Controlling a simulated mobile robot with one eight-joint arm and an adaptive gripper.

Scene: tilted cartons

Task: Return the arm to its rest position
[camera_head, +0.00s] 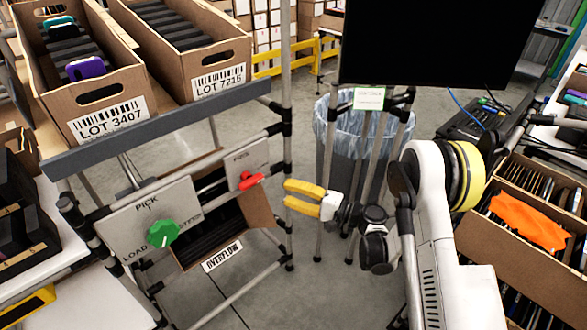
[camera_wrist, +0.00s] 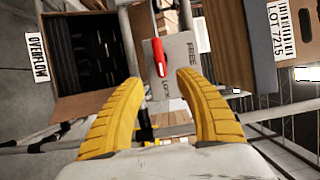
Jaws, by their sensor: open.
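My gripper (camera_head: 303,198) has yellow fingers and is extended to the left from my white arm, in front of the rack. It is open, with nothing between its fingers. In the wrist view my gripper (camera_wrist: 157,95) shows its two fingers spread apart. Beyond them is a grey plate (camera_wrist: 183,80) with a red lever (camera_wrist: 158,57). The red lever (camera_head: 251,181) also shows in the head view, a short gap left of the fingertips.
A sign panel with a green knob (camera_head: 163,233) is at lower left. Cartons LOT 3407 (camera_head: 110,122) and LOT 7215 (camera_head: 218,83) sit on the tilted shelf. An OVERFLOW carton (camera_head: 262,202) hangs below. A lined bin (camera_head: 335,128) stands behind my gripper. Cartons (camera_head: 530,250) flank my arm at right.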

